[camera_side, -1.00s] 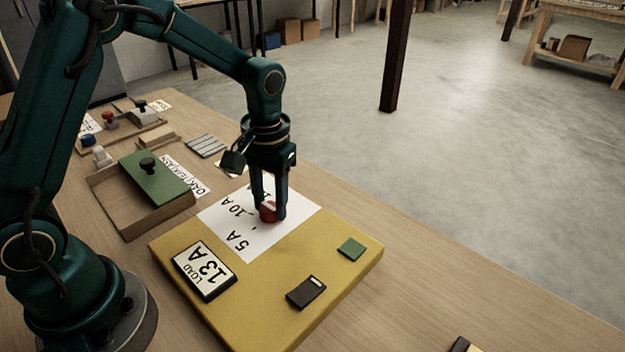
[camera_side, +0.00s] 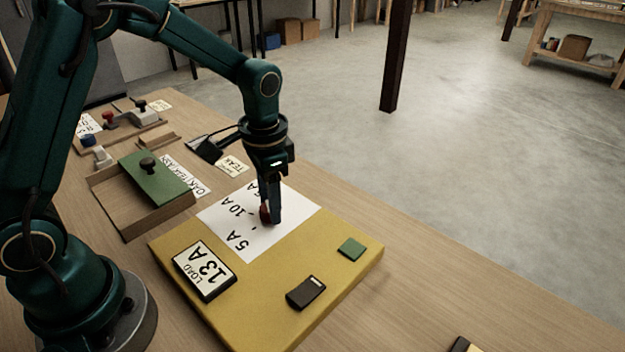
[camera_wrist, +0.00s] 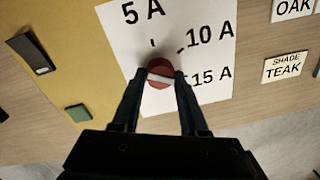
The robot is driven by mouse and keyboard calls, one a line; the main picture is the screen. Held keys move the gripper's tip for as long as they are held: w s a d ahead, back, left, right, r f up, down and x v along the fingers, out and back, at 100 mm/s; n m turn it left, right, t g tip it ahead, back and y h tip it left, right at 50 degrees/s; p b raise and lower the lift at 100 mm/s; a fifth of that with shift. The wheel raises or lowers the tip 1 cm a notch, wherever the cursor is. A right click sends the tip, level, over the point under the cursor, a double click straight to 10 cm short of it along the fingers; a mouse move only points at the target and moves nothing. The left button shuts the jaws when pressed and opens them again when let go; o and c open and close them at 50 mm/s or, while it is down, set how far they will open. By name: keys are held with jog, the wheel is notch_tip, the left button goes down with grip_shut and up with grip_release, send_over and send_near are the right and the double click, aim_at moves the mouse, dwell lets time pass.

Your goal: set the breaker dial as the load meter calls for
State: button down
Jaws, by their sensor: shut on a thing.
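The red breaker dial (camera_wrist: 160,68) stands on a white scale card (camera_wrist: 205,22) marked 5 A, 10 A and 15 A. A pale bar crosses the dial, nearly level in the wrist view and lying roughly toward the 15 A side; I cannot tell its exact setting. My gripper (camera_wrist: 161,76) is shut on the dial, one finger on each side. In the side view my gripper (camera_side: 270,220) hides part of the dial (camera_side: 264,213).
A black switch-like block (camera_side: 306,292) and a green square (camera_side: 351,248) are on the panel. A wooden box with a green lid (camera_side: 160,180) stands to the left. Label cards, including TEAK (camera_side: 232,165), lie behind. The table right of the panel is mostly clear.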

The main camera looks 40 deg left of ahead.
jog(key=shift+w, duration=0.1)
jog(key=shift+c, duration=2.2)
grip_release()
jog(key=shift+d+r, duration=0.1)
jog(key=shift+r, duration=2.5)
